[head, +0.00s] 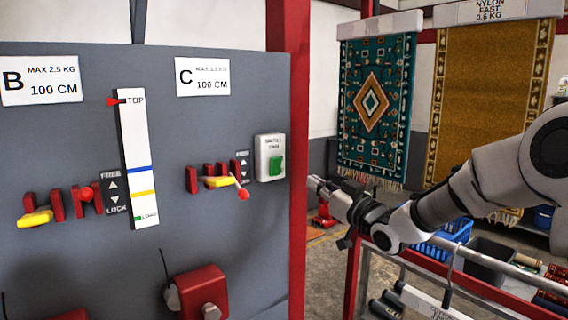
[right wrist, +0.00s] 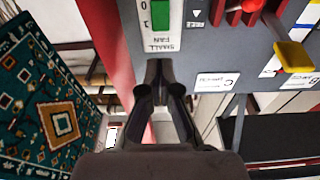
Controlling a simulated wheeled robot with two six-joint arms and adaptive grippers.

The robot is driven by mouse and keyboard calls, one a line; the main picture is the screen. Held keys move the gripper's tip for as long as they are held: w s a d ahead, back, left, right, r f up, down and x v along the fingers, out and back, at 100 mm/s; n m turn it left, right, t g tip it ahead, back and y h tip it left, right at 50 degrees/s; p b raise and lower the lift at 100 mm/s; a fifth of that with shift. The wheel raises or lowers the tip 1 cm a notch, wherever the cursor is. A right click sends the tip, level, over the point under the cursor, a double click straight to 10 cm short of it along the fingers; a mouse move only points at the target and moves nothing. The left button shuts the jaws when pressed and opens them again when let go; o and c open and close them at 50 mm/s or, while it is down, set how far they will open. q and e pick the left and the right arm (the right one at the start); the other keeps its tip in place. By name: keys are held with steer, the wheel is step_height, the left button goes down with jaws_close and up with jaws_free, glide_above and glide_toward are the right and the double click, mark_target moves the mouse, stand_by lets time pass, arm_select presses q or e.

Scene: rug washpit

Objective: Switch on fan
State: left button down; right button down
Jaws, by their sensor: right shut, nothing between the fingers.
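The small fan switch (head: 276,158) is a pale box with a green rocker, at the right edge of the grey panel. In the right wrist view the switch (right wrist: 163,14) is at the top, with "0", "1" and an upside-down "SMALL FAN" label. I cannot tell which way the rocker is set. My right gripper (head: 313,183) is shut and empty, to the right of the switch and slightly lower in the head view. In the right wrist view its closed fingertips (right wrist: 160,66) point towards the switch's label end, seemingly apart from it. My left gripper is out of view.
Left of the switch on the panel (head: 75,255) are a red-knobbed lever (head: 243,194), a yellow handle (head: 217,182) and red blocks. A red post (head: 298,100) stands beside the panel. A teal rug (head: 377,105) and a gold rug (head: 490,100) hang behind my right arm.

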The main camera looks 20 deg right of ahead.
mark_target(277, 160)
steer(key=p+x, duration=0.6)
steer(key=x, duration=0.6)
steer(key=shift+w+r, duration=0.1)
steer(key=shift+w+a, duration=0.1)
steer(key=shift+w, duration=0.1)
steer(key=shift+w, duration=0.1)
steer(key=shift+w+a+r, duration=0.1)
